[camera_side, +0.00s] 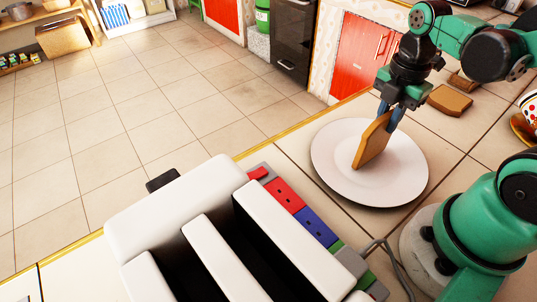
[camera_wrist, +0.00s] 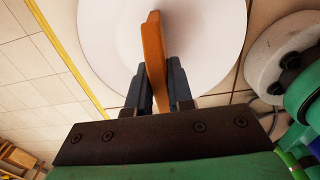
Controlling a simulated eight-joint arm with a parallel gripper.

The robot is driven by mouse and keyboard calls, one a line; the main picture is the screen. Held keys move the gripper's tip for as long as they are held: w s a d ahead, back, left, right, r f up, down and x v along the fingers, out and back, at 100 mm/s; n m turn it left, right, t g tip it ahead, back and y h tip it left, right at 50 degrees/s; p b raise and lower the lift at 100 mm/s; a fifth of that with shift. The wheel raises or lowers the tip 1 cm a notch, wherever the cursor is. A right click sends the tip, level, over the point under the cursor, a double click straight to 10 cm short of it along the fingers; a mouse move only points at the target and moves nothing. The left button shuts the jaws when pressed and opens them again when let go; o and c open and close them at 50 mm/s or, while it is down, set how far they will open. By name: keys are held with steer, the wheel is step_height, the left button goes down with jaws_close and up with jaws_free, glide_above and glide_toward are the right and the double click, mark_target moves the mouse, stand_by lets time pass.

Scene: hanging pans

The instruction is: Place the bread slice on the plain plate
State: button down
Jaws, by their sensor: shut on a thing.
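A slice of bread (camera_side: 373,143) is held upright on edge in my gripper (camera_side: 391,113), whose fingers are shut on its upper part. The bread is over the plain white plate (camera_side: 334,142), with its lower edge at or just above the plate's surface; I cannot tell whether it touches. In the wrist view the bread (camera_wrist: 153,50) stands edge-on between the two dark fingers of my gripper (camera_wrist: 157,82), with the plate (camera_wrist: 205,40) behind it. The fingers hide part of the bread.
Another bread slice (camera_side: 450,100) lies on the counter behind the plate. A spotted cup (camera_side: 530,108) on a saucer stands at the right edge. The counter edge runs left of the plate.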

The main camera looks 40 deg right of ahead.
steer(key=shift+f, duration=0.15)
steer(key=c, duration=0.8)
jaws_free()
step_height(320, 180, up, 12)
steer(key=w+a+f+m+t, duration=0.5)
steer(key=a+f+m+t, duration=0.1)
steer(key=m, duration=1.2)
steer(key=shift+w+a+t, duration=0.2)
steer(key=shift+a+t, duration=0.05)
steer(key=shift+t, duration=0.35)
steer(key=shift+f, duration=0.1)
